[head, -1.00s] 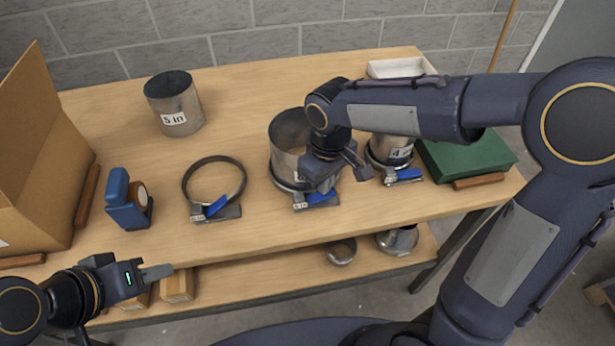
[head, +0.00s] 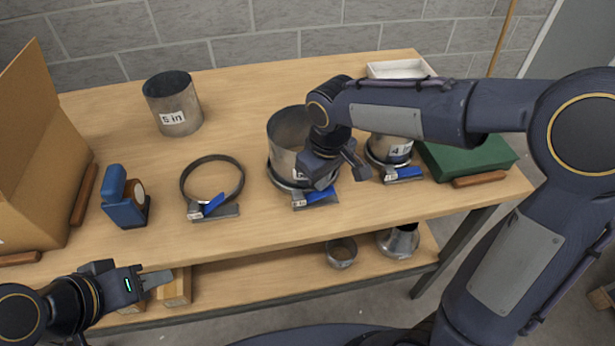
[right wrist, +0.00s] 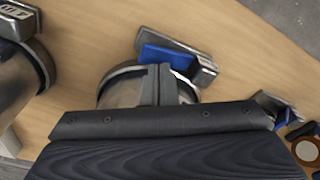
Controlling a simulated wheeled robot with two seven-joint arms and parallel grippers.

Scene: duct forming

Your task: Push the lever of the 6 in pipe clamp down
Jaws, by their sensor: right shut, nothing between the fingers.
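The 6 in pipe clamp (head: 300,201) sits around the base of a wide metal pipe (head: 287,130) at the middle of the table. Its blue lever (head: 320,196) lies low over the grey latch at the front; the lever also shows in the right wrist view (right wrist: 166,57). My right gripper (head: 328,182) is shut and empty, just above the lever side of the clamp. Its fingertips (right wrist: 158,72) overlap the lever's edge in the right wrist view; I cannot tell whether they touch. My left gripper (head: 157,280) hangs at the front left, away from the clamp, its finger gap not clear.
The 5 in pipe (head: 173,105) stands behind. Close right are a 4 in pipe (head: 389,148) with its clamp and a green box (head: 465,155). A cardboard box (head: 40,160) is far left.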

